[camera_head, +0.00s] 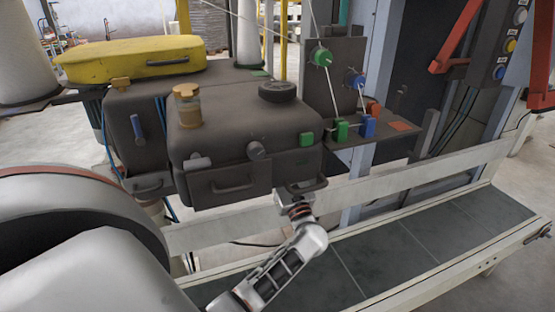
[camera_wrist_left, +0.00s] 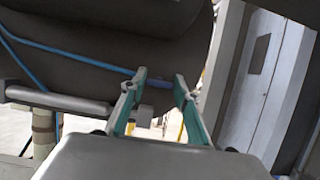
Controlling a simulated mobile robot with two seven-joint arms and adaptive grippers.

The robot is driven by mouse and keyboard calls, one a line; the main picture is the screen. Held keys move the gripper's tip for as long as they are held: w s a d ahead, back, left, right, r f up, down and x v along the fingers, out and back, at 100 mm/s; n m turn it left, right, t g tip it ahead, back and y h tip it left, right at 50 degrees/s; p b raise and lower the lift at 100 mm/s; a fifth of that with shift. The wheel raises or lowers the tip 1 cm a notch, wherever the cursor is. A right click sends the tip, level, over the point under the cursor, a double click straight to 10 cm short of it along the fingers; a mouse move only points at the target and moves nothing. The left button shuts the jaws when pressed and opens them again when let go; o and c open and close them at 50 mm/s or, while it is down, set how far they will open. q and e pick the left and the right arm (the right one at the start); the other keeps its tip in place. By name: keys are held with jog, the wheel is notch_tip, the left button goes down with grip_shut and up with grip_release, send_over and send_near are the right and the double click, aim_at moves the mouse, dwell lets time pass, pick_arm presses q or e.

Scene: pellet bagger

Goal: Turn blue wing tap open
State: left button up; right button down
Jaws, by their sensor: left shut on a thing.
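In the left wrist view, a dark blue bar, which looks like the blue wing tap (camera_wrist_left: 157,85), lies between the fingertips of my left gripper (camera_wrist_left: 158,84). It sits against a dark rounded housing (camera_wrist_left: 100,40). The gripper is shut on it, one finger on each side. In the head view my left gripper (camera_head: 300,190) is under the lower right front of the dark machine body (camera_head: 240,115), and what it holds is hidden there. My right gripper does not show.
Blue hoses (camera_wrist_left: 60,58) and a grey bar handle (camera_wrist_left: 60,104) are close to the left gripper. Green (camera_head: 341,129) and blue (camera_head: 368,126) blocks stand on the side shelf. A dark conveyor (camera_head: 400,250) runs below.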

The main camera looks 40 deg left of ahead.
pick_arm(q)
jog(key=shift+w+n+g+h+b, duration=0.1)
jog(key=shift+n+g+h+b, duration=0.15)
jog(key=shift+n+g+b, duration=2.15)
jog(key=shift+n+g+h+b, duration=0.3)
jog(key=shift+n+g+b, duration=0.15)
jog(key=shift+n+b, duration=3.8)
jog(key=shift+w+n+g+h+b, duration=0.1)
jog(key=shift+n+g+h+b, duration=0.15)
jog(key=shift+n+g+b, duration=2.15)
pick_arm(e)
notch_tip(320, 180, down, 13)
jog(key=b, duration=0.1)
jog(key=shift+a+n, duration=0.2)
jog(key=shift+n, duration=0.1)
pick_arm(q)
jog(key=n+t, duration=0.2)
jog(key=n, duration=0.1)
jog(key=shift+s, duration=0.1)
jog(key=shift+r, duration=0.1)
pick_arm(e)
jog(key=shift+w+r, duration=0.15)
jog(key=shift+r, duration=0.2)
pick_arm(q)
jog(key=o, duration=1.1)
jog(key=shift+d, duration=0.1)
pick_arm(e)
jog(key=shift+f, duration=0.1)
